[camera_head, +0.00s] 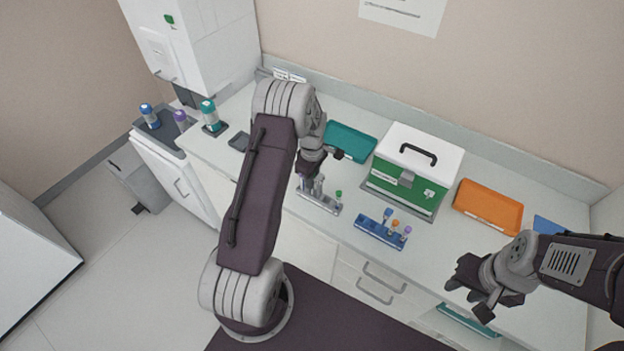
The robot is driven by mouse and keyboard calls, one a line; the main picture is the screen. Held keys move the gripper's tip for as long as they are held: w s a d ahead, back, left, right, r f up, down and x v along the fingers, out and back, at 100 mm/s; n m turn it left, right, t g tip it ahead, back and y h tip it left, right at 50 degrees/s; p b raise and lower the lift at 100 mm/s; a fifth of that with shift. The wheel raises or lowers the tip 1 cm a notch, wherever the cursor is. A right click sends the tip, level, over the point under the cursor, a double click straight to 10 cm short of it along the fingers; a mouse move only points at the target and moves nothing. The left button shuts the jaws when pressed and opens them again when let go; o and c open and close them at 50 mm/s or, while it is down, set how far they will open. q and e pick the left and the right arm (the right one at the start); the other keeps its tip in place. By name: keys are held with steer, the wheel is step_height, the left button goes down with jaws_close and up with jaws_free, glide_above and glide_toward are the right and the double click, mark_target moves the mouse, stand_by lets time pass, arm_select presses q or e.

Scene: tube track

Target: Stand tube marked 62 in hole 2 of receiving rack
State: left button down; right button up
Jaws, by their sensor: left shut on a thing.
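A pale grey rack (325,207) stands near the front edge of the counter, with a green-capped tube (338,196) upright at its right end. A blue rack (372,231) stands to its right and holds tubes with blue (387,212), orange (395,223) and purple (406,231) caps. My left gripper (313,180) points down at the left part of the pale rack, shut on what seems to be a tube, mostly hidden by the gripper. I cannot tell whether that tube touches the rack. My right gripper (476,292) hangs in front of the counter; its jaws are unclear. No tube numbers or hole numbers are readable.
Behind the racks are a teal tray (350,142), a green box with a white lid (405,187) and an orange tray (488,206). Large capped bottles (209,115) stand at the far left. Some bare counter lies right of the blue rack.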

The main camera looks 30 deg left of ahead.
arm_select(q)
steer(key=shift+f, duration=0.2)
steer(key=shift+f+b, duration=0.35)
steer(key=shift+f, duration=0.1)
steer(key=c, duration=1.3)
jaws_free()
steer(key=shift+o, duration=0.2)
steer(key=shift+r, duration=0.3)
step_height(320, 180, up, 8)
steer(key=shift+f+b, duration=0.1)
steer(key=shift+b, duration=1.1)
steer(key=shift+r, duration=0.4)
